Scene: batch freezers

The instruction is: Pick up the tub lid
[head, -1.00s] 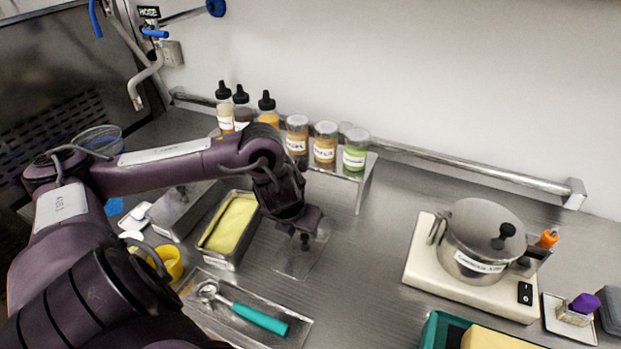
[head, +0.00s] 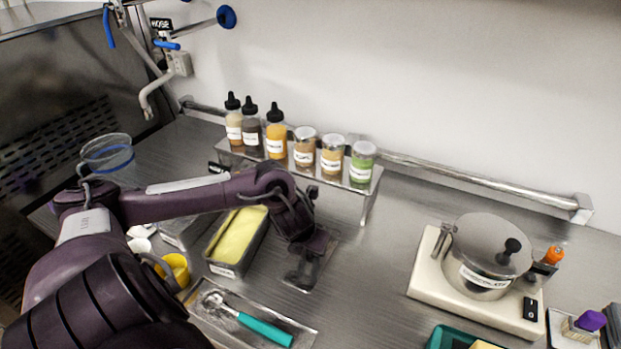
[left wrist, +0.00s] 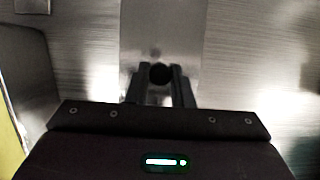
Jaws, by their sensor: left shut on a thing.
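The tub lid (head: 326,244) is a flat, clear-looking rectangular plate lying on the steel counter, right of the open tub (head: 213,264) of yellow ice cream. In the left wrist view the lid (left wrist: 160,25) stretches ahead of my fingers, with a round black knob (left wrist: 160,74) between them. My left gripper (head: 303,278) is down at the lid, shut on its knob; the gripper hides part of the lid in the head view. It also shows in the left wrist view (left wrist: 161,90). My right gripper is not in view.
A tray with a teal-handled scoop (head: 262,328) lies in front. A rack (head: 368,190) with bottles and jars stands behind. A lidded pot (head: 484,252) sits on a white appliance at right. The counter between lid and pot is clear.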

